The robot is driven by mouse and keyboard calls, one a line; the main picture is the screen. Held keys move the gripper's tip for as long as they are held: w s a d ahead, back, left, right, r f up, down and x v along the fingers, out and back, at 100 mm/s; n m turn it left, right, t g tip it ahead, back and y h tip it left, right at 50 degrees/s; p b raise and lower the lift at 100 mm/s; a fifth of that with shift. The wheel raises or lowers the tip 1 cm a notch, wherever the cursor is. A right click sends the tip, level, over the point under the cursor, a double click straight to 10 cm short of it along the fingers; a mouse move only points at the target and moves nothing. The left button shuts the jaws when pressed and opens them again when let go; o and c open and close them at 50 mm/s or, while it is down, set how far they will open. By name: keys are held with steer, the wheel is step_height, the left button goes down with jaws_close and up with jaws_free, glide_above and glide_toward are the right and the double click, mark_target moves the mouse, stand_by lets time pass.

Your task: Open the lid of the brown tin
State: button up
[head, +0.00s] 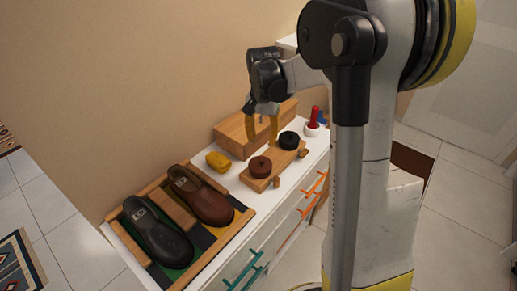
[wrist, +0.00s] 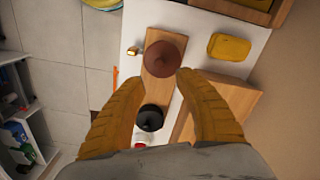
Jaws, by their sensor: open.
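The brown tin (head: 260,167) is round with a domed brown lid and sits at the near end of a small wooden board (head: 257,183). In the wrist view the brown tin (wrist: 165,52) lies just beyond my fingertips, and its lid looks closed. My gripper (head: 262,122) has yellow fingers and hangs above the board; in the wrist view its fingers (wrist: 160,78) are spread apart with nothing between them. A black tin (head: 288,140) stands at the board's far end; it also shows between my fingers, lower down in the wrist view (wrist: 150,117).
A yellow box (head: 218,161) lies left of the board. A wooden box (head: 234,135) stands behind it by the wall. A wooden tray (head: 120,213) holds two shoes. A red-handled item in a white cup (head: 311,129) stands at the far right. The cabinet's front edge is close.

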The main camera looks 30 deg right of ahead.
mark_target(262, 159)
step_height(262, 159, down, 10)
steer(key=b, duration=0.2)
steer(key=shift+s+a+r+b, duration=0.1)
steer(key=shift+r+b, duration=0.1)
steer(key=shift+b, duration=0.15)
jaws_close()
